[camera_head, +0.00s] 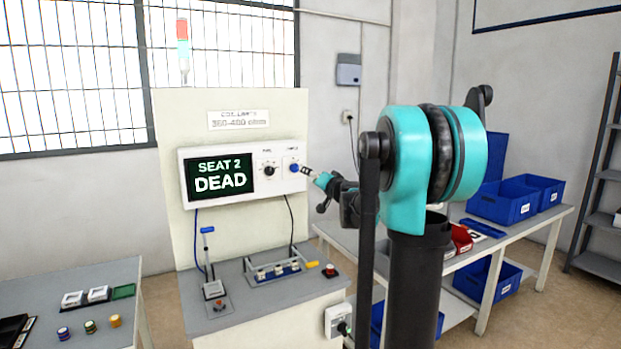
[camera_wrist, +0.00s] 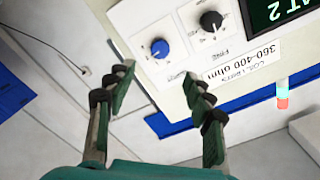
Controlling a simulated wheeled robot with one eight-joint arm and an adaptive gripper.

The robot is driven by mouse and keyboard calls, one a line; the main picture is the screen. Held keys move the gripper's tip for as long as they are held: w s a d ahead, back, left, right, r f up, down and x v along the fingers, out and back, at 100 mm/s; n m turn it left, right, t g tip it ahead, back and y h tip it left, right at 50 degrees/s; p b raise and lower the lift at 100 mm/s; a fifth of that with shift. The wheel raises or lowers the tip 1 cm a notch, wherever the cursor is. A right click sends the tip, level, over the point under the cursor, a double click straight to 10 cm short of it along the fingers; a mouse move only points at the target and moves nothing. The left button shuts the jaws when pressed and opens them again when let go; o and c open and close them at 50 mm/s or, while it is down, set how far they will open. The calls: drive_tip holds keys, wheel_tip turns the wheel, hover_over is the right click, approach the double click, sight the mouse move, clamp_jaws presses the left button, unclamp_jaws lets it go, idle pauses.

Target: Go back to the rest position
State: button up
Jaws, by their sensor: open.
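My gripper (camera_head: 312,174) is in front of the tester box (camera_head: 222,194), near the blue knob (camera_head: 294,168) at its right end. In the wrist view its two fingers (camera_wrist: 158,82) are spread apart with nothing between them. The blue knob (camera_wrist: 160,48) lies just beyond the fingertips, and no contact shows. A black knob (camera_wrist: 211,21) sits beside it. The box's screen (camera_head: 220,175) reads "SEAT 2 DEAD". My arm is stretched toward the panel, and part of it hides the area behind.
Below the box, a bench (camera_head: 245,318) carries a lever fixture (camera_head: 213,286) and a seat rack (camera_head: 276,270). A left table (camera_head: 60,292) holds small parts. Blue bins (camera_head: 502,201) stand on a right-hand bench (camera_head: 555,222). A signal tower (camera_head: 183,45) rises behind the panel.

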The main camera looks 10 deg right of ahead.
drive_tip(key=s+a+f+n+g+y, duration=0.1)
drive_tip(key=s+a+f+n+g, duration=0.25)
drive_tip(key=s+f, duration=0.6)
drive_tip(key=s+a+f+n+g, duration=0.2)
drive_tip(key=s+a+f+g, duration=0.25)
drive_tip(key=s+f, duration=0.5)
drive_tip(key=s+d+f+g+h, duration=0.2)
drive_tip(key=s+f, duration=0.6)
drive_tip(key=s, duration=0.4)
drive_tip(key=s+d+f+g+h, duration=0.3)
drive_tip(key=s+d+f, duration=0.3)
drive_tip(key=s, duration=0.6)
wheel_tip(320, 180, down, 2)
drive_tip(key=shift+s+m+h, duration=0.35)
drive_tip(key=shift+m+h, duration=0.1)
drive_tip(key=shift+h, duration=0.35)
drive_tip(key=shift+c, duration=0.4)
